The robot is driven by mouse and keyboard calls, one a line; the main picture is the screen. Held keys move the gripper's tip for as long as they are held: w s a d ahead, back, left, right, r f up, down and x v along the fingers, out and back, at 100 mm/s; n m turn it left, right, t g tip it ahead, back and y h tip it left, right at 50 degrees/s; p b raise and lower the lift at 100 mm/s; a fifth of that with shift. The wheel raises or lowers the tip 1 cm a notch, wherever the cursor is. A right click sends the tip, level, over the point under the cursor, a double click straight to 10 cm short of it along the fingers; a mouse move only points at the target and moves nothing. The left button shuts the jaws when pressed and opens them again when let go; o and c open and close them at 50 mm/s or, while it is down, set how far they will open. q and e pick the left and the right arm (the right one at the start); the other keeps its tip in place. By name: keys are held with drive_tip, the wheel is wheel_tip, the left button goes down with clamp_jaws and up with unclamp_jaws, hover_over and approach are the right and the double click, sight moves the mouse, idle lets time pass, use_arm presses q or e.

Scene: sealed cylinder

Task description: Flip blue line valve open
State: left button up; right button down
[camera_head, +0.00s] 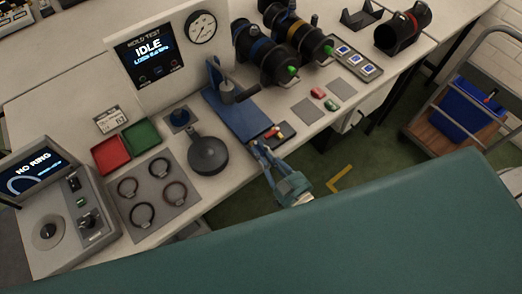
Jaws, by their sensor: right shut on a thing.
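A small dark block (264,137) with red and yellow parts (274,131) sits at the front end of a blue plate (236,112) on the bench. It looks like the valve, but its handle is too small to read as open or closed. My right gripper (259,147) reaches in from the bench's front edge. It is shut on a small part at the near side of this block, and its fingers hide that part. My left gripper is not in view.
A blue clamp (226,84) stands on the plate. A round dark pan-like part (208,154) lies to the left. Red and green trays (142,137) and a ring mat (153,194) lie left. A cart (463,115) stands right.

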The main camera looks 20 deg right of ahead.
drive_tip(key=shift+r+n+y, duration=0.1)
drive_tip(key=shift+n+y, duration=0.2)
drive_tip(key=shift+y, duration=0.1)
drive_tip(key=c, duration=2.1)
unclamp_jaws()
drive_tip(key=shift+o, duration=0.3)
drive_tip(key=shift+d, duration=0.1)
drive_tip(key=v, duration=1.2)
drive_tip(key=shift+r, duration=0.2)
